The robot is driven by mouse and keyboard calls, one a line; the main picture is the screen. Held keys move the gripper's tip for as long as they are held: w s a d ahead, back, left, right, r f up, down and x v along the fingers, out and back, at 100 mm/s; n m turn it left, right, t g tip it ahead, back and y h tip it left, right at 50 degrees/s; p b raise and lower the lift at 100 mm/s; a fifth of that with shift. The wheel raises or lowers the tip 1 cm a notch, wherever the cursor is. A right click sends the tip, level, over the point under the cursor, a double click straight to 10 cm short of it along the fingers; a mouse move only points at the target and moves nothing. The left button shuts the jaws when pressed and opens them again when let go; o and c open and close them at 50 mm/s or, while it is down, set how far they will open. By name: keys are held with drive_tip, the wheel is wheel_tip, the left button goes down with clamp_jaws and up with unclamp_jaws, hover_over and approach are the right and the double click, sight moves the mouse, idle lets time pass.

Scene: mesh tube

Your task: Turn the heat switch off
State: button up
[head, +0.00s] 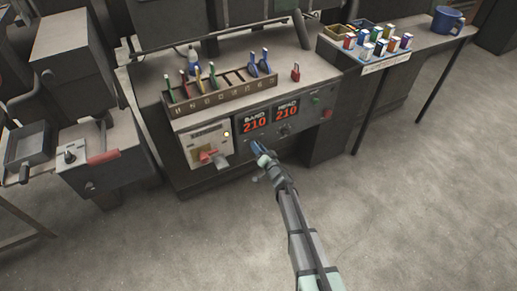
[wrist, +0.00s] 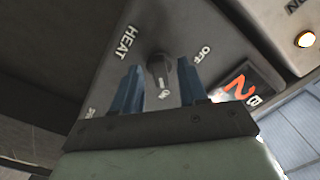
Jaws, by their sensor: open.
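The heat switch (wrist: 160,72) is a dark round knob on the grey panel, between the words HEAT and OFF in the wrist view. Its white mark points down toward a small label beside it, which seems to read ON. My gripper (wrist: 161,68) has its two blue fingers apart, one on each side of the knob; I cannot tell whether they touch it. In the head view my gripper (head: 261,149) is at the machine's front panel, below the red BAND display (head: 254,121). It seems to hide the heat switch there.
Another knob (head: 283,130) is to the right on the panel. A red-handled switch (head: 212,156) juts out to the left, near a lit yellow lamp (head: 227,134). A rack of tools (head: 222,97) stands on top. A side shelf (head: 425,42) holds a blue mug (head: 447,20).

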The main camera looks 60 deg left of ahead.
clamp_jaws()
idle(0.3)
idle(0.4)
drive_tip(key=shift+n, duration=8.9)
